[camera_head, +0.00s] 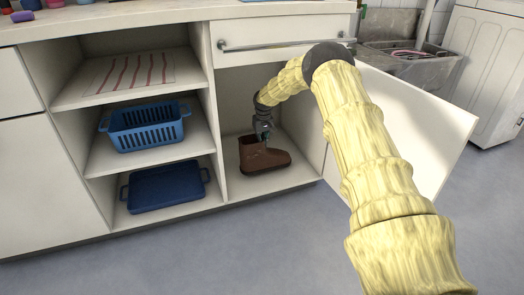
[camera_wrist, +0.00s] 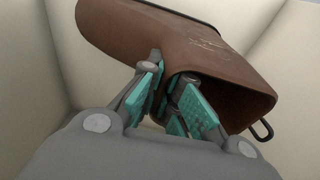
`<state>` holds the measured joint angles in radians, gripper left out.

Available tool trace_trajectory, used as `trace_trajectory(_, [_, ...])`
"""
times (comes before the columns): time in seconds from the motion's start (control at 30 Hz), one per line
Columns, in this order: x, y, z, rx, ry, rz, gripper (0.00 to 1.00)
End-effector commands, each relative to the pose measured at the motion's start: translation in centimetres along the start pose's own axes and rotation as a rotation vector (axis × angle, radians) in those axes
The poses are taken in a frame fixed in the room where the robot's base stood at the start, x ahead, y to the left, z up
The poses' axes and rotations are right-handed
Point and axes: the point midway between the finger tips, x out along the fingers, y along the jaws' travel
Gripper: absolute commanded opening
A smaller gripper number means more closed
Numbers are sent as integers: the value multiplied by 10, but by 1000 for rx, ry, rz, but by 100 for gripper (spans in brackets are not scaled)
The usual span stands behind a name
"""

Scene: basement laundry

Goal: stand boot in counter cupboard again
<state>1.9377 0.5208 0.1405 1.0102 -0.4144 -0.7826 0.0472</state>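My gripper (camera_head: 263,136) is inside the compartment, pointing down at the top of the boot's shaft. In the wrist view, the boot (camera_wrist: 165,45) fills the upper middle, with its dark opening to the right. The teal-padded fingers of my gripper (camera_wrist: 174,88) are at the rim, one outside the shaft and one at the opening. I cannot tell whether they press on the wall. The cupboard (camera_head: 226,165) walls surround the boot.
The cupboard door (camera_head: 420,125) is swung open on the right, behind my arm. Left of the compartment, open shelves hold a striped cloth (camera_head: 135,73), a blue basket (camera_head: 146,128) and a dark blue tray (camera_head: 164,189). A drawer with a bar handle (camera_head: 280,44) is above.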

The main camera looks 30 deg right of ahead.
Motion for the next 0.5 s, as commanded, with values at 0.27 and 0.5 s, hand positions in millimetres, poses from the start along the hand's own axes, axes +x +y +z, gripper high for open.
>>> trace_trajectory(0.27, [6, 4, -7, 1, 1, -1, 0])
trace_trajectory(0.5, [32, 4, -3, 0, 1, -1, 0])
